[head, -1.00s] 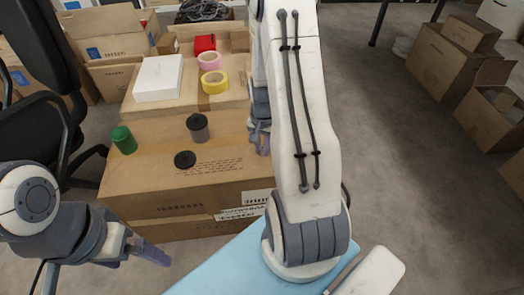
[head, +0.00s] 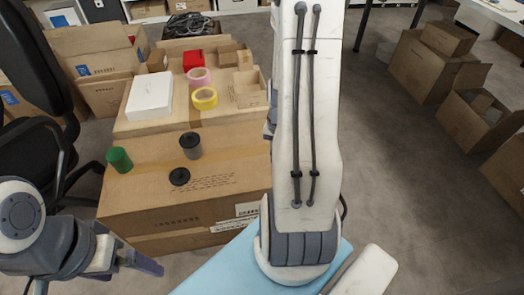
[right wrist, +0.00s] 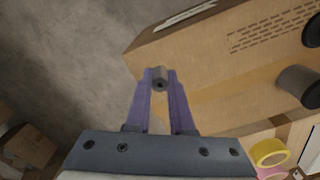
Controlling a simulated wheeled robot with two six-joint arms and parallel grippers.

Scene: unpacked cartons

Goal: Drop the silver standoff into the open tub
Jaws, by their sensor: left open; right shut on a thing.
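The silver standoff (right wrist: 159,78) is a small grey cylinder with a dark hole in its end. My right gripper (right wrist: 159,85) is shut on it, between the purple fingertips. In the head view my right arm hides that gripper and the standoff. The tub (head: 190,146) is a grey cylinder with a dark top, upright on the large carton; its inside cannot be made out. It also shows in the right wrist view (right wrist: 297,88), right of the standoff and apart from it. My left gripper (head: 142,263) is open and empty, low at the left, in front of the carton.
A black disc (head: 179,176) lies on the carton (head: 225,160) near the tub. A green cylinder (head: 119,160) stands to its left. Behind are a white box (head: 149,95), pink tape (head: 199,77), yellow tape (head: 204,98), a red box (head: 193,60) and an open small carton (head: 248,90).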

